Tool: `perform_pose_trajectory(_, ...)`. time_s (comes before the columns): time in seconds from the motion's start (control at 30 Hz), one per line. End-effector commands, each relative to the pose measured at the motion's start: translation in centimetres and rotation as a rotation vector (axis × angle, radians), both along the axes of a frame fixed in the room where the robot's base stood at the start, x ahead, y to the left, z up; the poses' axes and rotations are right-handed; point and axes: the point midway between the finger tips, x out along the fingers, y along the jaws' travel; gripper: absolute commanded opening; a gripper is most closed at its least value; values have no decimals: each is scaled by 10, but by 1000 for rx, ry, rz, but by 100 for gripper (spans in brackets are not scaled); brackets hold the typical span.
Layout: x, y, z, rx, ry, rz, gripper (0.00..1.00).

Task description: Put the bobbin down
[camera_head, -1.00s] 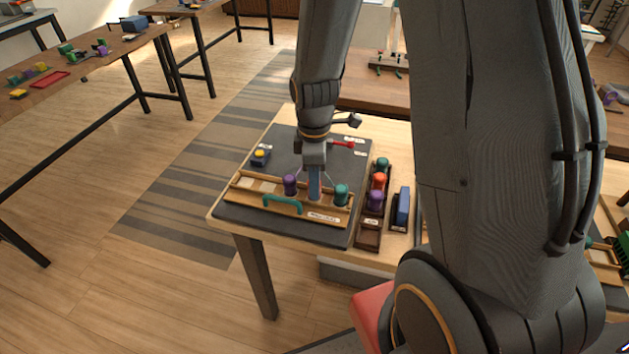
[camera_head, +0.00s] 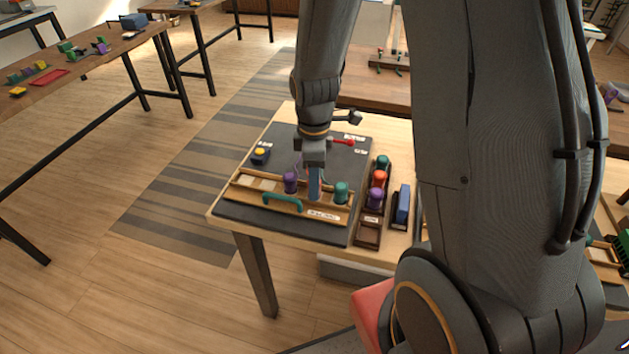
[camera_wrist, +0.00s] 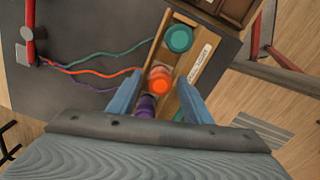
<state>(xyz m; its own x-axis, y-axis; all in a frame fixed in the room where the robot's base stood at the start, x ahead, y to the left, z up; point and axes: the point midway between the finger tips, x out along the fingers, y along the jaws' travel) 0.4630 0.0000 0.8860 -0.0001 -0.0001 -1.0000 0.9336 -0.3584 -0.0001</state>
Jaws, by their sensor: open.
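My gripper (camera_head: 314,190) is low over the wooden bobbin rack (camera_head: 258,200), between a purple bobbin (camera_head: 290,183) and a teal bobbin (camera_head: 341,192). In the wrist view its two fingers (camera_wrist: 159,88) are apart, with an orange bobbin (camera_wrist: 160,80) between them. The orange bobbin appears to stand in the rack. I cannot tell whether a finger touches it. The teal bobbin (camera_wrist: 178,39) and the purple bobbin (camera_wrist: 146,106) stand on either side. My fingers hide most of the orange bobbin in the head view.
Teal, orange and purple cords (camera_wrist: 95,72) run to a red-handled post (camera_wrist: 30,42). A side rack (camera_head: 368,234) holds several bobbins, with a blue block (camera_head: 402,206) beside it. A teal handle (camera_head: 283,200) fronts the rack. A yellow-topped blue box (camera_head: 260,155) sits on the mat.

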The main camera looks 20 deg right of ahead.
Motion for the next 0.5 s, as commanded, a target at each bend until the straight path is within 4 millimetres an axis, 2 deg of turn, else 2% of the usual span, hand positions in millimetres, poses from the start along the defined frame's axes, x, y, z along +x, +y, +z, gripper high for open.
perform_pose_trajectory(0.17, 2, 0, 23, 0, -5, 0, 45)
perform_pose_trajectory(0.5, 2, 0, 82, 0, -5, 0, 45)
